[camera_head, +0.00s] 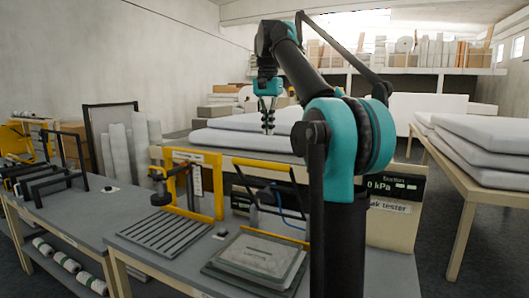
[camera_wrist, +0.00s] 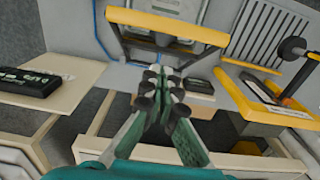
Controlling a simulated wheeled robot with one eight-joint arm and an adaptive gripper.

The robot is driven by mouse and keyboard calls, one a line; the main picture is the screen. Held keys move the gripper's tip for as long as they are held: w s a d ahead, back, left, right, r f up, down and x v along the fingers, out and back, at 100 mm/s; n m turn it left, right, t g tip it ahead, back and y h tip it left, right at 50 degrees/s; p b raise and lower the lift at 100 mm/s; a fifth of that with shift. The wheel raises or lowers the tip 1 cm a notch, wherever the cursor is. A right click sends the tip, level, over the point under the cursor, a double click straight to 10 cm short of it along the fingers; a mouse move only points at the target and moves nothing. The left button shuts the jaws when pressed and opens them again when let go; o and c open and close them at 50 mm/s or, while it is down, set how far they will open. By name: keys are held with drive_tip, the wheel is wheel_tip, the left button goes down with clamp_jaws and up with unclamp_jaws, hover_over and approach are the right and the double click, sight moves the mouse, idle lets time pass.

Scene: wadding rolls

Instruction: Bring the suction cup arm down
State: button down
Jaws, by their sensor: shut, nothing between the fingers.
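The suction cup arm (camera_head: 264,167) is a raised frame with black side bars and a yellow crossbar. It tilts up over a grey plate (camera_head: 258,255) on the bench, with a blue hose beside it. In the wrist view its yellow crossbar (camera_wrist: 165,25) lies beyond my fingers. My gripper (camera_head: 268,128) is above and behind the frame in the head view, apart from it. In the wrist view my gripper (camera_wrist: 160,82) has its fingertips together and holds nothing. The tester's display (camera_head: 393,186) reads 0 kPa; my arm hides part of the tester.
A yellow stand (camera_head: 218,190) with a black disc and a slotted plate (camera_head: 165,236) stand left of the tester. Black frames (camera_head: 50,180) stand on the left bench. Tables of white wadding (camera_head: 480,133) are behind and at right. Space above the bench is free.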

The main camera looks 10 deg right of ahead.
wheel_tip(320, 180, down, 7)
drive_tip(key=s+a, duration=0.1)
drive_tip(key=s, duration=0.1)
drive_tip(key=shift+a+f, duration=0.2)
drive_tip(key=shift+a, duration=0.1)
drive_tip(key=shift+s, duration=0.15)
drive_tip(key=shift+s+a+f, duration=0.3)
drive_tip(key=shift+s+a, duration=0.05)
drive_tip(key=shift+s, duration=0.1)
drive_tip(key=s+a+f+t+h, duration=0.35)
drive_tip(key=s+a+f, duration=0.35)
drive_tip(key=s+f, duration=0.25)
drive_tip(key=s+a+f+t+h, duration=0.1)
drive_tip(key=s+f+t, duration=0.1)
drive_tip(key=f, duration=0.7)
drive_tip(key=s+a+f+t+h, duration=0.1)
drive_tip(key=s+a+f+t, duration=0.1)
drive_tip(key=f, duration=0.7)
drive_tip(key=shift+s+f+t, duration=0.3)
drive_tip(key=shift+f+t, duration=0.05)
drive_tip(key=shift+h, duration=0.25)
